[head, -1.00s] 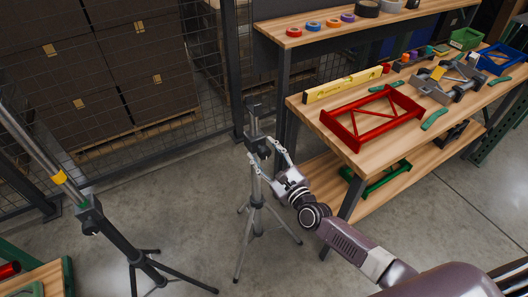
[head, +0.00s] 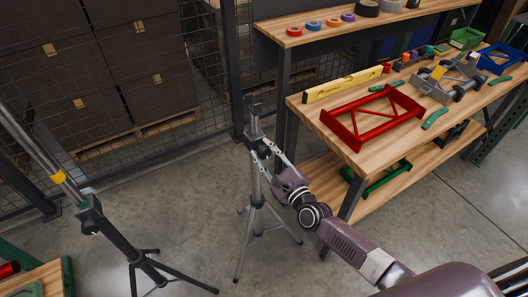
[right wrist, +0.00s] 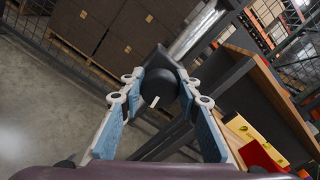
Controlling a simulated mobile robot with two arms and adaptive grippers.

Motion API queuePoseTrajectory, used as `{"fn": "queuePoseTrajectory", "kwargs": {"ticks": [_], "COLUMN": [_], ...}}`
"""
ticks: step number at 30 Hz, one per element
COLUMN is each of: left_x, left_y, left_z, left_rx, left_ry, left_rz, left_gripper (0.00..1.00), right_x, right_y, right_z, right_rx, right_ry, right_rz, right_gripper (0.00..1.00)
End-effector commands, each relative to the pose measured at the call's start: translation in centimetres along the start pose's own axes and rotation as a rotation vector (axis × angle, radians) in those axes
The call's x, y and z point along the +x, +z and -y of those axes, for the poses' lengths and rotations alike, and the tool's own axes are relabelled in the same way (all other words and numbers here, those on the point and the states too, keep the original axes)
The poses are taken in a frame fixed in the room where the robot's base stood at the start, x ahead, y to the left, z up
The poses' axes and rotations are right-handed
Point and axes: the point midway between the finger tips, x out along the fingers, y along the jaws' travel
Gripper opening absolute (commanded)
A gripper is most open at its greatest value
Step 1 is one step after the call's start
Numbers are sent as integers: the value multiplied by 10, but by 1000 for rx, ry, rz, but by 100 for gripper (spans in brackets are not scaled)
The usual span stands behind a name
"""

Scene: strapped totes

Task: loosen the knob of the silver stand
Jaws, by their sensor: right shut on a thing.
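The silver stand (head: 256,187) stands upright on its spread tripod legs, left of the workbench, in the head view. Its dark collar (head: 254,132) sits near the top of the pole. My right gripper (head: 264,147) reaches in from the right at collar height. In the right wrist view, the round black knob (right wrist: 160,88) with a white mark lies between the fingertips of my right gripper (right wrist: 161,82), which is shut on it. In the head view the fingers largely hide the knob. My left gripper is out of view.
A second, darker tripod stand (head: 118,238) with a yellow band is at the left. The workbench (head: 318,112) holds a red frame (head: 372,118), a yellow level (head: 342,84) and small parts. A mesh fence (head: 190,75) is behind. Grey floor lies open between the stands.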

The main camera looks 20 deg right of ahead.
Motion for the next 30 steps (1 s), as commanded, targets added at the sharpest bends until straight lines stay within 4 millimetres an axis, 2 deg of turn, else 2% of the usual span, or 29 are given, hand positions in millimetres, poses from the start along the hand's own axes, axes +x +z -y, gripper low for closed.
{"fn": "queuePoseTrajectory", "kwargs": {"ticks": [30], "left_x": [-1], "left_y": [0], "left_z": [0], "left_rx": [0], "left_ry": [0], "left_rz": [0], "left_gripper": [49], "right_x": [0], "right_y": [-2], "right_z": [-4], "right_rx": [-960], "right_ry": [3], "right_rz": [-1], "right_gripper": [6]}}
